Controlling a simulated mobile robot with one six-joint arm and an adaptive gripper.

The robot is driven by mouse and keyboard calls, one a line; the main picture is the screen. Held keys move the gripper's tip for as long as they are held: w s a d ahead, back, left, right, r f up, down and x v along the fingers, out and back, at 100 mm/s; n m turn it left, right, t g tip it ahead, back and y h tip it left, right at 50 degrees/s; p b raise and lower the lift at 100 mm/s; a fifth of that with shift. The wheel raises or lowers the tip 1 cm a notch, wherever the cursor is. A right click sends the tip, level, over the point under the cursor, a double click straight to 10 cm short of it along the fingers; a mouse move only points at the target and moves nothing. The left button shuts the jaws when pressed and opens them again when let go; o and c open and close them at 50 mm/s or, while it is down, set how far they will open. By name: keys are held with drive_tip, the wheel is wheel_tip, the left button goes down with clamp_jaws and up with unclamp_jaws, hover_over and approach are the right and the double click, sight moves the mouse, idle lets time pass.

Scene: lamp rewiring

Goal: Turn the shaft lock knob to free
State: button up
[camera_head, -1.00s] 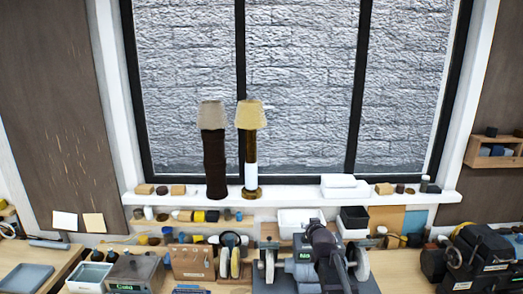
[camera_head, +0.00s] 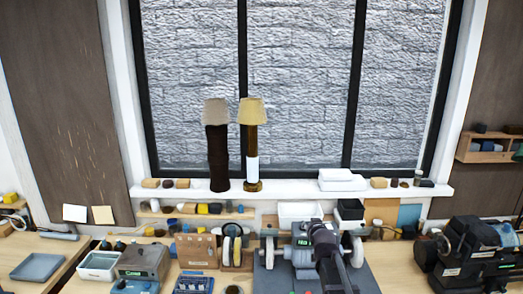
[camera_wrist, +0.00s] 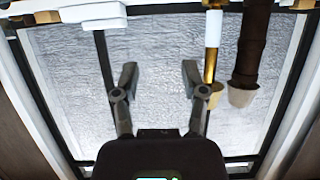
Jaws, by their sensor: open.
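I cannot make out a shaft lock knob for certain in either view. A dark motor-driven machine (camera_head: 470,258) stands on the bench at the right, with round parts on its left side too small to read. A bench grinder (camera_head: 302,250) stands at the bottom centre, partly hidden by my dark arm. In the wrist view my gripper (camera_wrist: 160,82) is open and empty, its two fingers apart. It faces the window, well clear of the lamps, and touches nothing that I can see.
A dark lamp (camera_head: 217,155) and a brass-and-white lamp (camera_head: 252,150) stand on the window sill (camera_head: 290,190). White boxes (camera_head: 342,180) lie farther right on it.

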drive_tip(key=s+a+f+g+b, duration=0.1)
drive_tip(key=s+f+g+b, duration=1.2)
drive_tip(key=s+f+b, duration=0.8)
drive_tip(key=s+f, duration=0.9)
drive_tip(key=f, duration=0.3)
drive_tip(key=shift+g+b, duration=0.3)
drive_tip(key=shift+b, duration=0.05)
drive_tip(key=shift+f, duration=0.1)
